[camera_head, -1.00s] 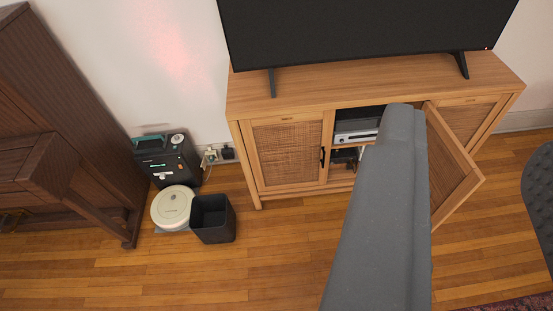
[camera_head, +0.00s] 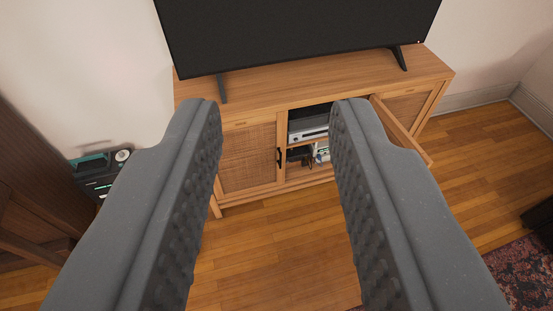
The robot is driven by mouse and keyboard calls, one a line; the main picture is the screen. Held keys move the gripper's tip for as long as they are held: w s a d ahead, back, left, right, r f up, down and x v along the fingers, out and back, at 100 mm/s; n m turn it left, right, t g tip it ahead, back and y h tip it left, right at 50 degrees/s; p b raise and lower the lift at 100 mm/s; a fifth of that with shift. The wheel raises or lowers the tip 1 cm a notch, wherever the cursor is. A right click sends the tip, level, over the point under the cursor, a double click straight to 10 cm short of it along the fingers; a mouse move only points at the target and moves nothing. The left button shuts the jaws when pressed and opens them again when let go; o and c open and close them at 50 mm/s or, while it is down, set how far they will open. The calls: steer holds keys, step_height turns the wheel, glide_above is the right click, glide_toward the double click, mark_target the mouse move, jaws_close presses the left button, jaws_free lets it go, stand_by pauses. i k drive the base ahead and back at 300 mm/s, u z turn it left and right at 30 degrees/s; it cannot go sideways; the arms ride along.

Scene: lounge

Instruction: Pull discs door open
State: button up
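A wooden TV cabinet (camera_head: 215,205) with woven cane doors stands ahead. Its right-hand door (camera_head: 402,130) stands swung open, partly hidden behind my right finger. The open compartment shows a white device (camera_head: 308,134) on a shelf and small items below it. The left cane door (camera_head: 248,160) is closed, with a dark handle (camera_head: 279,156) at its right edge. My gripper (camera_head: 276,108) is wide open and empty, its two grey fingers on either side of the view. Whether my right finger touches the open door cannot be told. No label marks which door is the discs door.
A TV (camera_head: 300,32) stands on the cabinet top. A dark box-shaped unit (camera_head: 95,172) is at the left beside dark wooden furniture (camera_head: 35,205). A patterned rug (camera_head: 520,262) lies at lower right. The wooden floor before the cabinet is clear.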

mark_target(253, 158)
steer(key=i, duration=0.95)
steer(key=z, duration=0.05)
